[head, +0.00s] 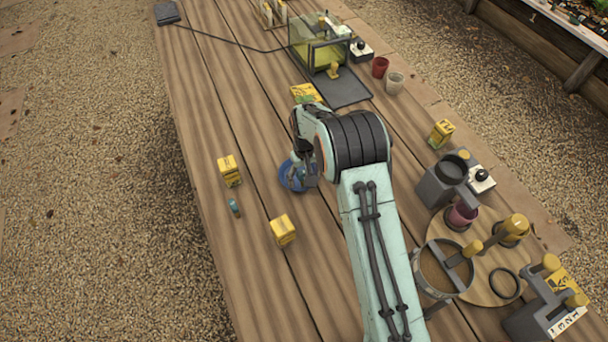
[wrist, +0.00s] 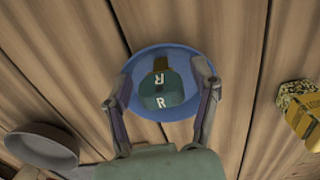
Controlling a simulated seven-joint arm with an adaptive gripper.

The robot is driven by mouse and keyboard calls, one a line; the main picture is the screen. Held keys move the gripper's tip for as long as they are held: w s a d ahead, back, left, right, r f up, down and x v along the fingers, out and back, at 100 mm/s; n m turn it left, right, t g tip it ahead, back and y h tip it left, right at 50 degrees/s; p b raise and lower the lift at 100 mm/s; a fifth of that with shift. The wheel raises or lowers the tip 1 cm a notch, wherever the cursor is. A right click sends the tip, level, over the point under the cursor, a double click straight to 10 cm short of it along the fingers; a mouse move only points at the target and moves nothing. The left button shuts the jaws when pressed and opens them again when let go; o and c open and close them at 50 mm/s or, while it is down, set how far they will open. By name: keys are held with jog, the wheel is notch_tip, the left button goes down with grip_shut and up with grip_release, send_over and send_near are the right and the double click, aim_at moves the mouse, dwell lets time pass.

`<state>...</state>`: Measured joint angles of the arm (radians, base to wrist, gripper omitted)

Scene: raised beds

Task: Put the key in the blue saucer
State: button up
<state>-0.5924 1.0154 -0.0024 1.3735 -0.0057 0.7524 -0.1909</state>
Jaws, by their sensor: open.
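The blue saucer (head: 289,178) sits on the wooden table, partly hidden by my gripper and arm in the head view. In the wrist view the saucer (wrist: 180,52) lies below my fingers. The key (wrist: 161,90), with a teal head marked with R letters and a brownish-gold shaft, shows within the saucer's outline, between my fingertips. It looks to be in the saucer, but its exact height is hard to tell. My gripper (wrist: 160,95) is open, with one finger on each side of the key, over the saucer. The head view hides the key behind my gripper.
Two yellow boxes (head: 229,170) (head: 283,230) and a small teal item (head: 234,208) stand left of and below the saucer. A glass tank (head: 320,45), a dark mat (head: 342,88) and red cup (head: 380,67) are farther back. A round wooden board (head: 490,262) is at right.

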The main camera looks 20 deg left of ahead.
aim_at(305, 171)
notch_tip(305, 171, up, 12)
jog(key=shift+f, duration=0.1)
jog(key=shift+d+r, duration=0.15)
jog(key=shift+r, duration=0.2)
jog(key=s+d+r+m, duration=0.2)
jog(key=s+d+r, duration=0.35)
jog(key=d, duration=0.35)
jog(key=s+d+r+m, duration=0.2)
jog(key=s+d+r, duration=0.35)
jog(key=d, duration=0.25)
jog(key=s+d+m, duration=0.2)
jog(key=s+d, duration=0.1)
jog(key=s, duration=0.4)
jog(key=s+d+m, duration=0.1)
jog(key=s+d, duration=0.3)
jog(key=s, duration=0.4)
jog(key=shift+s+d+f+m+y, duration=0.15)
jog(key=shift+f+m+y, duration=0.25)
jog(key=shift+f, duration=0.05)
